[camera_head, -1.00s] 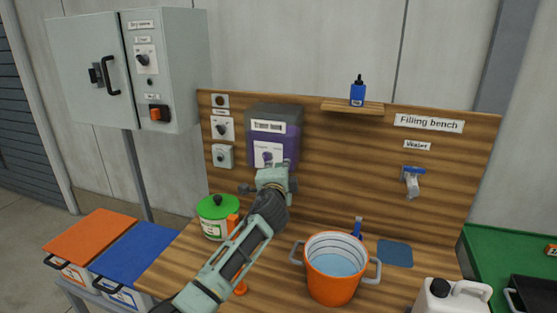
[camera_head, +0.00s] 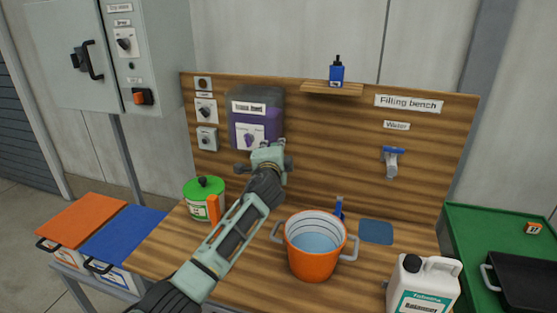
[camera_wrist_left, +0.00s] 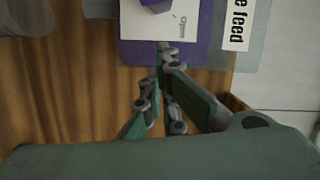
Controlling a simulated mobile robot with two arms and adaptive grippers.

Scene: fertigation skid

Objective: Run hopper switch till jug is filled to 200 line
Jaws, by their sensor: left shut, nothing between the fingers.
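The hopper (camera_head: 270,101) is a grey-topped box with purple contents, mounted on the wooden backboard. Its white panel carries a purple rotary switch (camera_head: 248,140); part of this switch shows at the top of the left wrist view (camera_wrist_left: 156,5). My left gripper (camera_head: 272,147) is shut and empty, just right of and below the switch, apart from it in the picture. In the left wrist view its fingertips (camera_wrist_left: 166,50) meet at the panel's lower edge. An orange bucket-like vessel (camera_head: 313,264) with inner lines and bluish liquid stands on the bench; its line numbers are unreadable. My right gripper is out of view.
A green-lidded pot (camera_head: 205,200) stands left of my forearm. A white canister (camera_head: 425,285) stands at the front right. A water tap (camera_head: 393,160) is on the backboard above a blue mat (camera_head: 376,232). A blue bottle (camera_head: 337,72) sits on a small shelf.

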